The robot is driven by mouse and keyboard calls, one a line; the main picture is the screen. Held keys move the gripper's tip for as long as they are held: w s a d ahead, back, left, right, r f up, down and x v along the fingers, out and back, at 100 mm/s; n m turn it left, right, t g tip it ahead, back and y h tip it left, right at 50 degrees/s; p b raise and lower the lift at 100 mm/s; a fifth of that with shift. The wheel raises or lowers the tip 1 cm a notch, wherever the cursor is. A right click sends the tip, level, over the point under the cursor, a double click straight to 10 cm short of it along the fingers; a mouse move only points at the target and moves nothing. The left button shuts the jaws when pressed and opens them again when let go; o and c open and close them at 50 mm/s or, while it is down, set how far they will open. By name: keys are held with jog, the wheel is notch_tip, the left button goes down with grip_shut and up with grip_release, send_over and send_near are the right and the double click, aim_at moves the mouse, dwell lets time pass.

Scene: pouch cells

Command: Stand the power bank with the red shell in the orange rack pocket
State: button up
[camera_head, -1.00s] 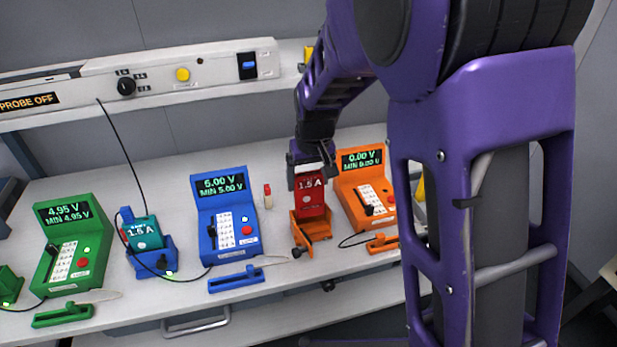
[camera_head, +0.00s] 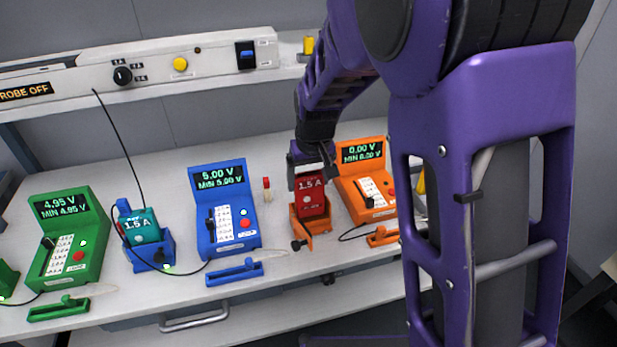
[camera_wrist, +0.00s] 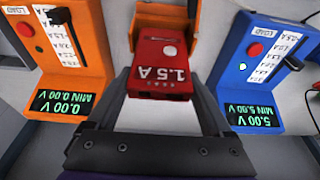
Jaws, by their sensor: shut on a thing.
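The red power bank (camera_head: 311,199), marked 1.5 A, stands upright with its lower part in the orange rack pocket (camera_head: 317,228). My gripper (camera_head: 311,172) is above it, shut on its upper end. In the wrist view the red power bank (camera_wrist: 162,62) lies between the two fingers of my gripper (camera_wrist: 165,95), and the orange rack (camera_wrist: 166,20) shows beyond it. How deep the power bank sits in the pocket is hidden by the rack's front.
The orange meter (camera_head: 366,190) reads 0.00 V, close on the right. The blue meter (camera_head: 226,215) reads 5.00 V on the left. A teal power bank (camera_head: 139,226) stands in a blue rack (camera_head: 150,254). A green meter (camera_head: 66,240) is far left. A shelf (camera_head: 150,75) runs behind.

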jog(key=shift+f+b, duration=0.55)
jog(key=shift+f, duration=0.2)
jog(key=o, duration=1.2)
jog(key=shift+s, duration=0.1)
jog(key=shift+c, duration=0.2)
